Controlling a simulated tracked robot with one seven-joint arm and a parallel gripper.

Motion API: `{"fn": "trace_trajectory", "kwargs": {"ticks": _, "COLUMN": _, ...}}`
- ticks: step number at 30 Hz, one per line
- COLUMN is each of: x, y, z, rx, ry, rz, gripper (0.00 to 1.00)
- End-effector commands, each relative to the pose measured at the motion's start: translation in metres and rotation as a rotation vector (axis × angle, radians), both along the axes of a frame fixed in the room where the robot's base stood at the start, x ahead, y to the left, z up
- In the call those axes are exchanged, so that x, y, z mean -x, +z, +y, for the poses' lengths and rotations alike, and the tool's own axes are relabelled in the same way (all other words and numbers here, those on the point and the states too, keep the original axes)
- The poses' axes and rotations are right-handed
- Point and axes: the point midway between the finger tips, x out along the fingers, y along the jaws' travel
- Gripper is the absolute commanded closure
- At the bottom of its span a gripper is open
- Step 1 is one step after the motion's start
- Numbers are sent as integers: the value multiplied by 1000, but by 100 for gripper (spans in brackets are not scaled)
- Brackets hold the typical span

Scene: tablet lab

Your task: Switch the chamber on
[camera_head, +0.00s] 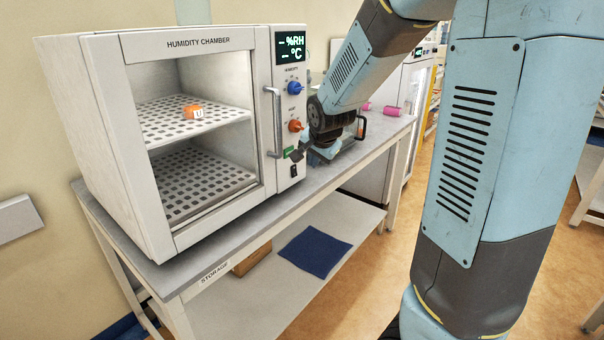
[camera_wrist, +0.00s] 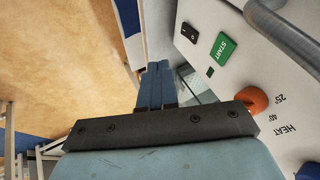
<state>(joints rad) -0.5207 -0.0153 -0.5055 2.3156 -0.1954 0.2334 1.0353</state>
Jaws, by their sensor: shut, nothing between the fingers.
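The humidity chamber (camera_head: 167,45) stands on the bench with its glass door closed. Its display (camera_head: 290,47) is lit and shows dashes before %RH and °C. On the front panel are a blue knob (camera_head: 295,88), an orange heat knob (camera_head: 295,126), a green START button (camera_head: 288,152) and a small black rocker switch (camera_head: 293,171) at the bottom. In the wrist view the rocker switch (camera_wrist: 188,32) and START button (camera_wrist: 222,47) lie up and right of my gripper (camera_wrist: 158,66). My gripper is shut and empty, in front of the panel; contact is not visible.
An orange item (camera_head: 194,112) sits on the chamber's upper shelf. Pink rolls (camera_head: 391,111) lie farther along the bench. A blue cloth (camera_head: 315,252) lies on the lower shelf.

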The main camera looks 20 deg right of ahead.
Motion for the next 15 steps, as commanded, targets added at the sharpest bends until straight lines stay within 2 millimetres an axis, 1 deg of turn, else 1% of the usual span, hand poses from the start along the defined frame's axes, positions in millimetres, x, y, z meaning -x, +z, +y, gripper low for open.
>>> {"fn": "trace_trajectory", "kwargs": {"ticks": 8, "x": -1, "y": -1, "z": 0, "rx": 0, "ry": 1, "rz": 1, "gripper": 100}}
{"fn": "trace_trajectory", "kwargs": {"ticks": 15, "x": -10, "y": -15, "z": -1, "rx": 0, "ry": -1, "rz": 4, "gripper": 100}}
